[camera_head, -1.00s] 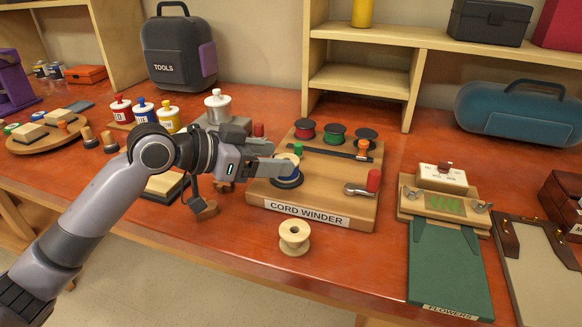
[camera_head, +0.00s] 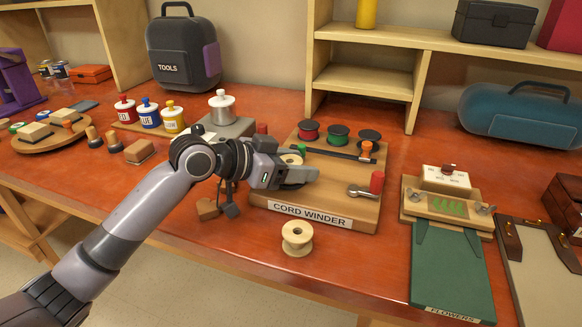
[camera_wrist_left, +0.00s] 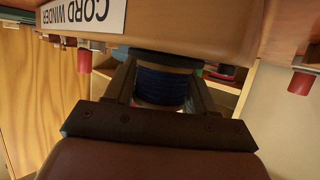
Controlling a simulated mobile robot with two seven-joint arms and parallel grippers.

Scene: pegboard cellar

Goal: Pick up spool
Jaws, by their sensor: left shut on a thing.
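A spool wound with blue cord shows between the fingers in the left wrist view (camera_wrist_left: 163,85). My left gripper (camera_head: 303,175) is shut on it, one finger on each side, over the left part of the wooden cord winder (camera_head: 330,197). In the head view the gripper covers most of this spool; only a pale top (camera_head: 291,159) shows behind it. I cannot tell whether the spool still touches the board. An empty pale spool (camera_head: 297,238) stands upright on the bench in front of the winder. My right gripper is not in view.
The winder carries red, green and dark spools at its back and a red-knobbed crank (camera_head: 376,183) at its right. Lidded pots (camera_head: 148,115) stand left, behind my arm. A green flower board (camera_head: 450,265) lies right. Bench around the empty spool is clear.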

